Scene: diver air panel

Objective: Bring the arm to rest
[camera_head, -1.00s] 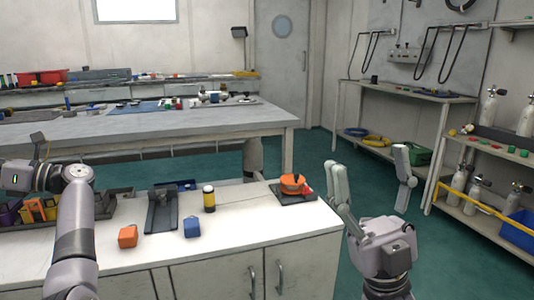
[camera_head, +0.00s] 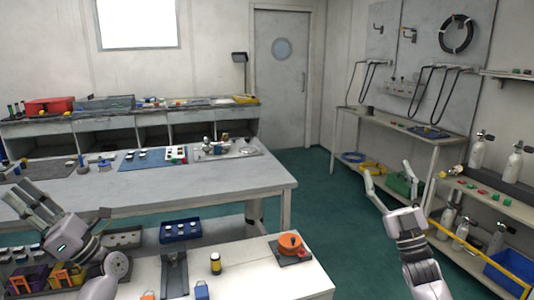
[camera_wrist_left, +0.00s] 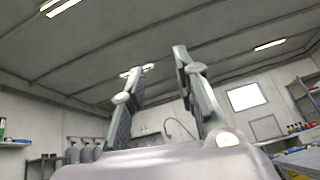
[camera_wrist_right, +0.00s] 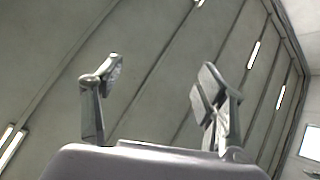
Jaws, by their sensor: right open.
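My left gripper (camera_head: 20,193) is raised at the left edge of the head view, above the near counter's left part. Its fingers point up and left. In the left wrist view its fingers (camera_wrist_left: 163,62) stand apart with nothing between them. My right gripper (camera_head: 389,172) is raised over the open floor, right of the near counter, with its fingers up. In the right wrist view its fingers (camera_wrist_right: 160,70) are wide apart and empty, against the ceiling.
A grey table (camera_head: 230,184) stands behind. Shelves with cylinders (camera_head: 477,153) stand at the right. Green floor (camera_head: 325,205) between is clear.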

